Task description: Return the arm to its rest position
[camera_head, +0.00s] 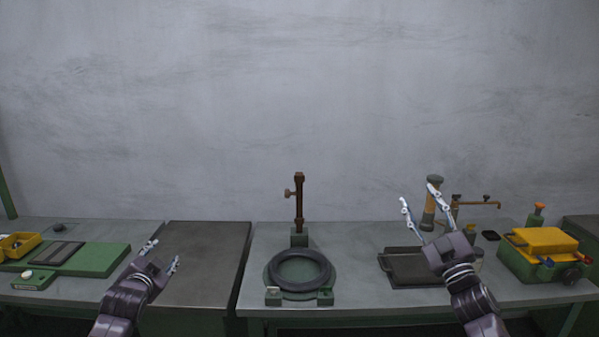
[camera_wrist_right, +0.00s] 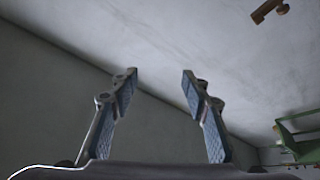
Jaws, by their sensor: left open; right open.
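My right gripper (camera_head: 420,203) is open and empty, raised above the right part of the bench in the head view, with its fingers pointing up and to the left. In the right wrist view its two fingers (camera_wrist_right: 158,85) stand apart with only wall behind them. My left gripper (camera_head: 164,253) is open over the dark plate (camera_head: 205,245) at the left, fingers pointing up and to the right. Nothing is seen between its fingers.
A round black ring on a green base (camera_head: 300,270) with a brown post (camera_head: 299,200) stands mid-bench. A dark tray (camera_head: 398,272) lies below the right gripper. A green box with a yellow top (camera_head: 545,242) is far right. A green board (camera_head: 90,262) and yellow bin (camera_head: 18,246) are left.

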